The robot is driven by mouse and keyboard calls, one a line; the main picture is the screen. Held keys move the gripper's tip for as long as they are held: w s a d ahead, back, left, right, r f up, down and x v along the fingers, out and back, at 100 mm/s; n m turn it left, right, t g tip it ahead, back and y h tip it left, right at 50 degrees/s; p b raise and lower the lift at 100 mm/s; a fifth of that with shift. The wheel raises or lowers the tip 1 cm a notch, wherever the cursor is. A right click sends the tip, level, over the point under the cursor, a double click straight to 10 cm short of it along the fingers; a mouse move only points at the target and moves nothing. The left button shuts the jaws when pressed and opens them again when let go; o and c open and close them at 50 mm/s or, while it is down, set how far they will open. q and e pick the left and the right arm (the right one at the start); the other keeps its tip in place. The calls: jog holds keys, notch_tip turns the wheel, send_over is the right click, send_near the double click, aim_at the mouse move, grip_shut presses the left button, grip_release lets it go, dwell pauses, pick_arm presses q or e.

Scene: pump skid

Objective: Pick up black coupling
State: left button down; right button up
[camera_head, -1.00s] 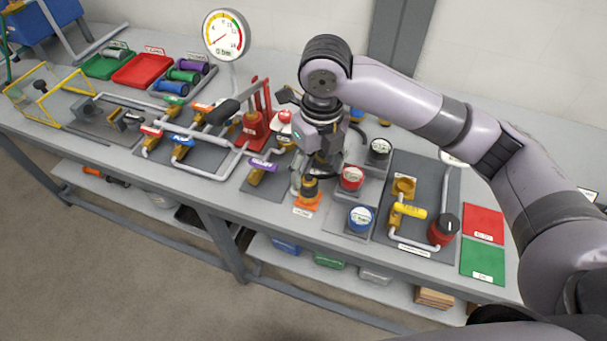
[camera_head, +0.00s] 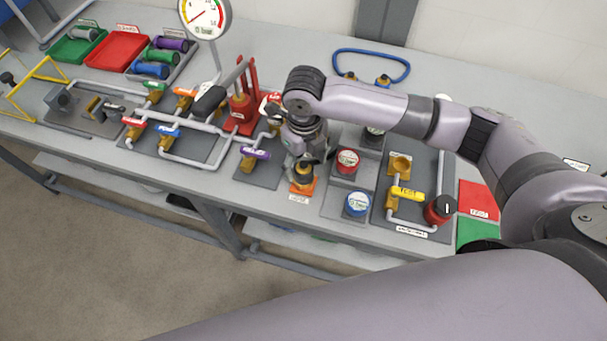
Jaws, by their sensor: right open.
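A black piece that looks like the coupling (camera_head: 303,168) sits on a brass fitting above an orange base (camera_head: 301,187) near the front edge of the bench. My right gripper (camera_head: 302,158) is over it, pointing down, with its open fingers close around or just above the black piece. I cannot tell whether they touch it. The gripper body hides part of the piece and the area behind it. My left gripper is not in view.
A purple-handled valve (camera_head: 256,154) stands left of the gripper. Red (camera_head: 347,161) and blue (camera_head: 357,203) round caps stand right of it. A blue hose (camera_head: 370,53) lies behind. A red hand pump (camera_head: 244,110) rises behind left.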

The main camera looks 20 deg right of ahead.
aim_at(304, 173)
jog(key=shift+f, duration=0.2)
jog(key=shift+s+f+p, duration=0.1)
jog(key=shift+f+p, duration=0.25)
jog(key=shift+p, duration=0.05)
notch_tip(304, 173, down, 4)
jog(key=shift+r+p, duration=0.2)
jog(key=shift+p, duration=0.45)
jog(key=shift+f, duration=0.4)
jog(key=c, duration=0.7)
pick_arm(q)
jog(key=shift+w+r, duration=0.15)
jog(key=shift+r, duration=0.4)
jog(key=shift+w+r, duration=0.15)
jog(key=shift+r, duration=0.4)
pick_arm(e)
jog(key=c, duration=0.7)
